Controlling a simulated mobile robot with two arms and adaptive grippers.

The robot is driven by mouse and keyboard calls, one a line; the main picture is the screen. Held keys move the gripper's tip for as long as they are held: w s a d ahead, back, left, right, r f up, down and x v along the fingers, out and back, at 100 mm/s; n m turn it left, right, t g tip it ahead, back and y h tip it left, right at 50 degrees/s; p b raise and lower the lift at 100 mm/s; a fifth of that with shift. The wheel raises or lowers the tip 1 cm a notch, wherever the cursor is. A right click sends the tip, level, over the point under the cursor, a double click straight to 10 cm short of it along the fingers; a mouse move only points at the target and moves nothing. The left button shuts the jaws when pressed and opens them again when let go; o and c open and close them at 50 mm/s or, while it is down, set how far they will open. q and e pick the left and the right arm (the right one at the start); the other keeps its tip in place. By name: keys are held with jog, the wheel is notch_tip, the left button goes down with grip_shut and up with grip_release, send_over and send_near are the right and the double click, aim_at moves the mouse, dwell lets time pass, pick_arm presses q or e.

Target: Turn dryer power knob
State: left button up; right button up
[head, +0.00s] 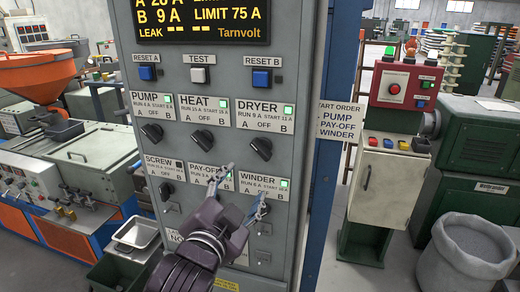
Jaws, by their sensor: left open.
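The dryer power knob (260,148) is a black rotary knob on the grey control panel, under the DRYER label plate (265,115). It is turned at a slant, and the small lamp (288,110) on its plate is lit green. My left gripper (246,183) is open in front of the panel, below the dryer knob. One finger is over the PAY-OFF plate, the other by the WINDER plate (267,185). I see nothing between the fingers, and they look apart from the dryer knob. My gripper hides the pay-off knob and part of the winder knob. My right gripper is out of view.
The pump knob (152,133) and heat knob (203,141) are left of the dryer knob; the screw knob (166,190) is lower left. Buttons RESET A (147,73), TEST (198,75) and RESET B (261,78) are above. A blue post (326,180) borders the panel's right.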

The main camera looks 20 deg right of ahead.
aim_at(260, 152)
pick_arm(q)
jog(key=s+r+m+h, duration=0.1)
jog(key=s+r, duration=0.2)
jog(key=r, duration=0.3)
jog(key=shift+t, duration=0.3)
jog(key=p+x, duration=0.1)
jog(key=x, duration=0.2)
jog(key=p+x, duration=0.1)
jog(key=x, duration=0.3)
jog(key=shift+s+d, duration=0.2)
jog(key=shift+d, duration=0.05)
jog(key=shift+w+d+p, duration=0.3)
jog(key=shift+w, duration=0.05)
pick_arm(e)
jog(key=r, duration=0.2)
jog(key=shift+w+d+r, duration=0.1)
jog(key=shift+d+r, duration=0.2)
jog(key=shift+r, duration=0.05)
pick_arm(q)
jog(key=c, duration=1.2)
jog(key=shift+o, duration=0.2)
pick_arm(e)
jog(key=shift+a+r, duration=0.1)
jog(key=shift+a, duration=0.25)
